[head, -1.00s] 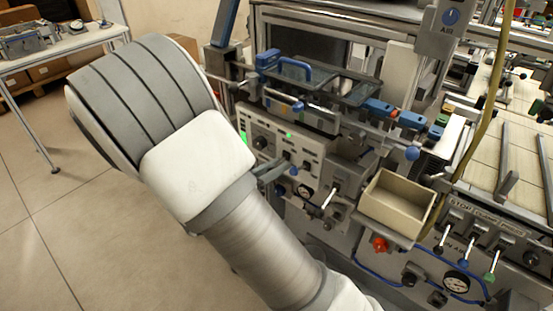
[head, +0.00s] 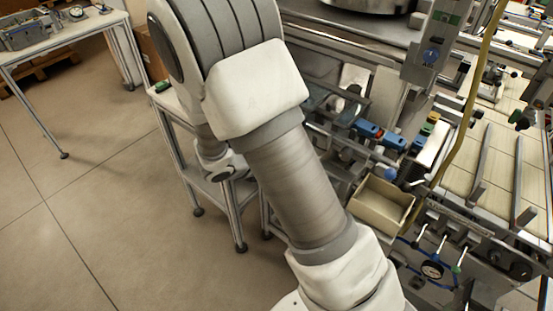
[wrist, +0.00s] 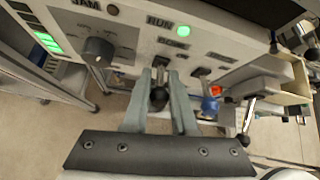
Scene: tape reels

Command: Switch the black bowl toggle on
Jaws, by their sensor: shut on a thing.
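In the wrist view, my gripper (wrist: 160,84) is at the front of a light control panel (wrist: 130,25). Its two grey fingers are closed around the black toggle (wrist: 158,98), whose round dark knob shows between them. The small label above the toggle is too blurred to read surely. Another dark toggle (wrist: 200,72) stands just to the right, outside the fingers. In the head view my arm hides the panel, the toggle and my gripper.
A green RUN lamp (wrist: 182,32) is lit above, and a dark rotary knob (wrist: 98,50) is at left. A lit orange-red lamp (wrist: 215,90) and a black-tipped lever (wrist: 246,125) are at right. An open cream bin (head: 385,205) stands right of my arm.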

